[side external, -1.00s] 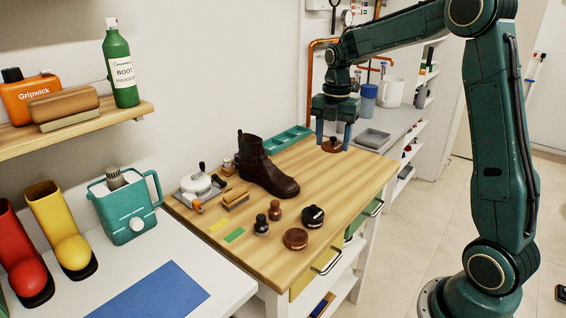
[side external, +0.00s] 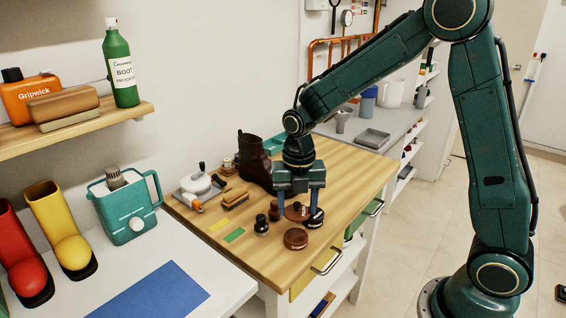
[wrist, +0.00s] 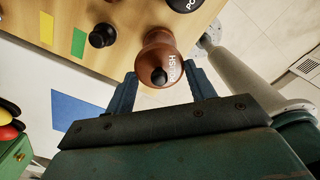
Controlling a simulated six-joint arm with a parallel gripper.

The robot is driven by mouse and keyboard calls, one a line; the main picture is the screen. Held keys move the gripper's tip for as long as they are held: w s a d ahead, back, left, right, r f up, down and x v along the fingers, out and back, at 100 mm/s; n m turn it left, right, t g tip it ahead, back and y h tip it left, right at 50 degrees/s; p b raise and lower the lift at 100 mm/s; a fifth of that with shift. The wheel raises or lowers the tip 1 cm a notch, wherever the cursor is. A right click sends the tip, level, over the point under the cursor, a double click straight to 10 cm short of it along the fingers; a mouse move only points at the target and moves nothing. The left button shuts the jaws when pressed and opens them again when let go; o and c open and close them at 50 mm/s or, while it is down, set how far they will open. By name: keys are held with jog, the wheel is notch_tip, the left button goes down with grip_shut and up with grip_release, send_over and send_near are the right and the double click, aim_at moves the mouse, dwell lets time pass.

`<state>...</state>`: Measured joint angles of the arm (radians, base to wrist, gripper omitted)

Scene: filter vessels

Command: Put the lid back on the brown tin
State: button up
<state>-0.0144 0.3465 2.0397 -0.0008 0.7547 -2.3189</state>
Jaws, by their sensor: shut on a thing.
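The brown tin (side external: 295,238) stands upright near the front edge of the wooden bench top, in front of my gripper. My gripper (side external: 298,213) points down and is shut on the brown lid (side external: 297,210), holding it above the bench, behind and above the tin in the side view. In the wrist view the lid (wrist: 149,74) lies between the blue fingers, with a dark knob and white lettering. More brown shows just beyond it; I cannot tell where lid ends and tin begins. The lid looks apart from the tin in the side view.
A black tin (side external: 316,218) stands close to the right finger. A dark-knobbed dauber (side external: 261,224) is left of the gripper. A brown boot (side external: 252,160) stands behind it. The bench's right side is clear.

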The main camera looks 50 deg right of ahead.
aim_at(296, 237)
jog(key=shift+f, duration=0.2)
jog(key=shift+f, duration=2.95)
jog(key=shift+f, duration=0.25)
dwell(0.3)
jog(key=o, duration=1.5)
jog(key=shift+r, duration=0.15)
jog(key=shift+r, duration=3.4)
